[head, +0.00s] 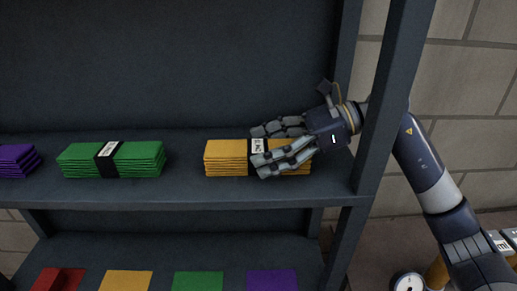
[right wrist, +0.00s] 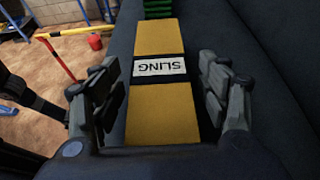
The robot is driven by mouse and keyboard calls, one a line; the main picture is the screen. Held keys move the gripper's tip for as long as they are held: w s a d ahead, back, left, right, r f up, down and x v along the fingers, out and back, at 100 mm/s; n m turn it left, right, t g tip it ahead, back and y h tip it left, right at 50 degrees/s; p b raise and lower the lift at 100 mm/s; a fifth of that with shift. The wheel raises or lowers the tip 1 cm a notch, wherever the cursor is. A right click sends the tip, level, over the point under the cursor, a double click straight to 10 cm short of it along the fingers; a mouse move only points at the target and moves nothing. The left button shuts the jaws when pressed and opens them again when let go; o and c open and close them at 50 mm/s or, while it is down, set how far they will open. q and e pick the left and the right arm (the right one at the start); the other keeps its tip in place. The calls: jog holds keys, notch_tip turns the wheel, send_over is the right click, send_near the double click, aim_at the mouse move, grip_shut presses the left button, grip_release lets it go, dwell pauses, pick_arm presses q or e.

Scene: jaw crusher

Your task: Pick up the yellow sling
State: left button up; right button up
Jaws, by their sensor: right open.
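The yellow sling (head: 226,152) is a folded stack with a black band and a white label, lying on the upper shelf (head: 200,190). In the right wrist view the sling (right wrist: 157,110) lies lengthwise between the fingers, its label reading "SLING". My right gripper (head: 270,150) reaches in from the right over the sling's right half, which it partly hides. In the right wrist view the fingers of the right gripper (right wrist: 162,92) stand apart, one on each side of the sling, with gaps visible. My left gripper is not in view.
A green sling (head: 111,158) and a purple sling (head: 17,160) lie to the left on the same shelf. A dark upright post (head: 381,105) stands right of the sling, close by my right arm. Red, yellow, green and purple pieces lie on the lower shelf (head: 180,250).

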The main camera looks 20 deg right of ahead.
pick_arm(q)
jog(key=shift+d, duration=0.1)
pick_arm(e)
jog(key=shift+a, duration=0.15)
jog(key=shift+c, duration=1.1)
jog(key=c, duration=1.3)
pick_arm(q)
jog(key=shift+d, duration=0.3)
